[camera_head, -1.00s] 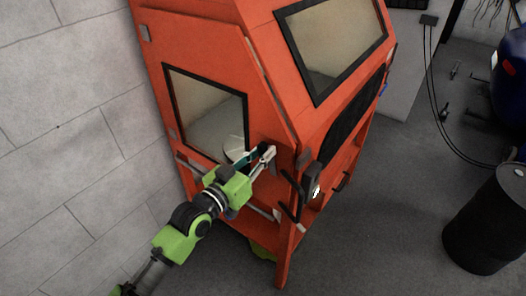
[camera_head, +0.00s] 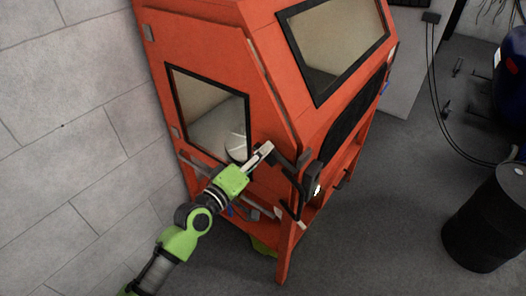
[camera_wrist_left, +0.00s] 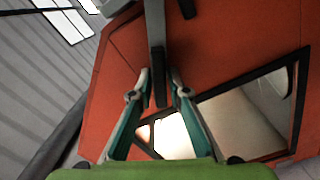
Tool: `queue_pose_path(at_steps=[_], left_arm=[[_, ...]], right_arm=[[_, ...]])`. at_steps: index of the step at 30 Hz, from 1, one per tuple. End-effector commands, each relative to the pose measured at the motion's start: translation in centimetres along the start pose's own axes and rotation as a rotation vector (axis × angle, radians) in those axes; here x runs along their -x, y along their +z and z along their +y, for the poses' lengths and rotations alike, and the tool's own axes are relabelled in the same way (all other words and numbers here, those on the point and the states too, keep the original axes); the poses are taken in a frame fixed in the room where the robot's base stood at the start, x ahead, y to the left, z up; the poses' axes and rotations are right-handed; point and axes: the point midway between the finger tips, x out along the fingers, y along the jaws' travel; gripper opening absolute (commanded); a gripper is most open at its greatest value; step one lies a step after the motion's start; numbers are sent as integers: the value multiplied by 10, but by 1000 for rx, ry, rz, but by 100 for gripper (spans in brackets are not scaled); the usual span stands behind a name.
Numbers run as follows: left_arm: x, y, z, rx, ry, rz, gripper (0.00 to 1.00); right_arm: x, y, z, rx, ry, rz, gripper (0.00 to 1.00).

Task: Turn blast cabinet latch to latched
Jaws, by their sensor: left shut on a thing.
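The orange blast cabinet (camera_head: 215,60) stands against the wall in the head view, with a framed window in its side door. The latch, a grey bar (camera_wrist_left: 157,45), shows at the top middle of the left wrist view, against the orange panel. My left gripper (camera_head: 265,149) is at the door's front edge, and in the left wrist view its fingers (camera_wrist_left: 160,82) are shut on the latch bar, one on each side. In the head view the fingers hide part of the latch. My right gripper is not in view.
A black drum (camera_head: 487,220) stands on the floor at the right. A dark handle-like part (camera_head: 314,178) sticks out at the cabinet's front corner, close to my left gripper. The grey block wall (camera_head: 60,120) is to the left. The floor between cabinet and drum is clear.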

Motion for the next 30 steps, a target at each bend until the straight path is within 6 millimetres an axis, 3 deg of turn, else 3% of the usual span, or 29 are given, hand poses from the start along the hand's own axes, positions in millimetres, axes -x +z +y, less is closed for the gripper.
queue_pose_path(at_steps=[15, 30], left_arm=[[0, 0, -2, 382, 0, 1, 0], [0, 0, -4, 477, 0, 1, 0]], right_arm=[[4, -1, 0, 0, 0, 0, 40], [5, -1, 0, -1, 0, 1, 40]])
